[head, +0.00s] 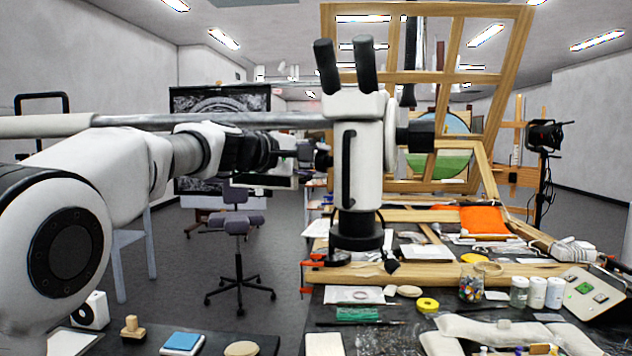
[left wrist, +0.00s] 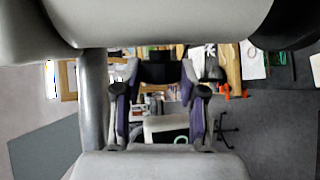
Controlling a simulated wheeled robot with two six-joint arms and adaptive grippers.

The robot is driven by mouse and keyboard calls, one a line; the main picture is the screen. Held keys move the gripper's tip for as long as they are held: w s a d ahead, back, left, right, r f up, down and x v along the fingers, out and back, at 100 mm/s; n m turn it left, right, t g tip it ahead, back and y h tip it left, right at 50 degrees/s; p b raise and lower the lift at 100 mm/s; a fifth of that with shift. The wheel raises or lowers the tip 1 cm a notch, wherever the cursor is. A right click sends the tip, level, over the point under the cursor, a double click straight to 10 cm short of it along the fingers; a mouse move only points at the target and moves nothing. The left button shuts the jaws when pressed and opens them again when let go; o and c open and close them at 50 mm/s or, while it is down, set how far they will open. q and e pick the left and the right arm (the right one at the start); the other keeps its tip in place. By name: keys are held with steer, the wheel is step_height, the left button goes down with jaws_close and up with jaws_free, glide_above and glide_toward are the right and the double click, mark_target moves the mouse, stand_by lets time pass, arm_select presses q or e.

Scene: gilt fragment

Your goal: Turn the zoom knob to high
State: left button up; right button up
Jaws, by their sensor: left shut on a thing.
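The white microscope (head: 357,165) hangs upright on a metal boom (head: 225,119), with two black eyepieces pointing up. The dark zoom knob (head: 323,159) sticks out from the left side of its body. My left gripper (head: 308,157) comes in level from the left and is shut on the knob. In the left wrist view the fingers of my left gripper (left wrist: 161,75) close on a dark block, which seems to be the zoom knob (left wrist: 160,71). The fingers hide part of the knob, and I cannot read any zoom marking. My right gripper is not in view.
A wooden frame (head: 405,20) stands behind the microscope. The bench below holds a jar of coloured bits (head: 472,286), small white-capped jars (head: 537,292), a yellow tape roll (head: 427,305) and an orange cloth (head: 484,221). A stool (head: 237,226) stands on open floor to the left.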

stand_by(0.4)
arm_select(q)
steer(key=o, duration=1.1)
steer(key=shift+a, duration=0.1)
steer(key=v, duration=1.1)
steer(key=shift+s+a, duration=0.25)
steer(key=shift+s, duration=0.1)
